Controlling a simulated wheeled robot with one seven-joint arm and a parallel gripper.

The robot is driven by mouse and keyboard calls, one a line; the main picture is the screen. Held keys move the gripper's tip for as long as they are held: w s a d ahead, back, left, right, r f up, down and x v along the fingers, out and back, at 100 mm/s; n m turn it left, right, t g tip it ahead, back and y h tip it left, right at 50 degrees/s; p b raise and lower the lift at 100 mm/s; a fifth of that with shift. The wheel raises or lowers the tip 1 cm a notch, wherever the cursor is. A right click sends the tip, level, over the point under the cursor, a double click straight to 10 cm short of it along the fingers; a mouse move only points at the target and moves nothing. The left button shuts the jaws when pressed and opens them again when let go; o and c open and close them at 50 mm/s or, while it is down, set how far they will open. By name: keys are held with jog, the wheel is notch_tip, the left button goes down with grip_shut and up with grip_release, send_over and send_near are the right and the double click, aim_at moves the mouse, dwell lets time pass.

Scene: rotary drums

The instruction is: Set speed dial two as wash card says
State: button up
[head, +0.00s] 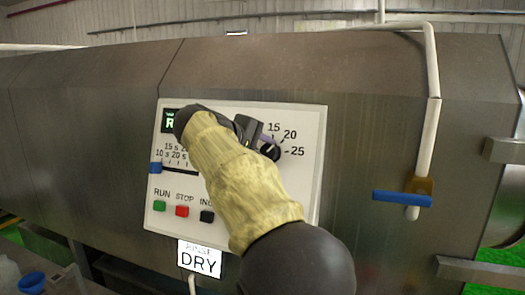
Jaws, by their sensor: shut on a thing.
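The white control panel (312,140) is on the front of the metal drum housing. Its dark round speed dial (271,152) shows the marks 15, 20 and 25 around its upper right; the dial's left side and any other marks are hidden by my arm. My gripper (262,139) is at the dial, shut on its knob; the fingertips are mostly hidden behind my wrist. I cannot tell which mark the pointer is at. A white sign (200,259) below the panel reads DRY, with a smaller line above, apparently RINSE. No clear wash card is in view.
The panel also has a green RUN button (159,206), a red STOP button (182,211), a dark button (207,216) and a slider with a blue knob (155,168). A pipe with a blue valve handle (402,198) stands at right. A blue cup (31,282) is at lower left.

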jog(key=shift+f, duration=0.1)
dwell(0.3)
jog(key=o, duration=1)
jog(key=shift+w+d, duration=0.1)
jog(key=v, duration=1.7)
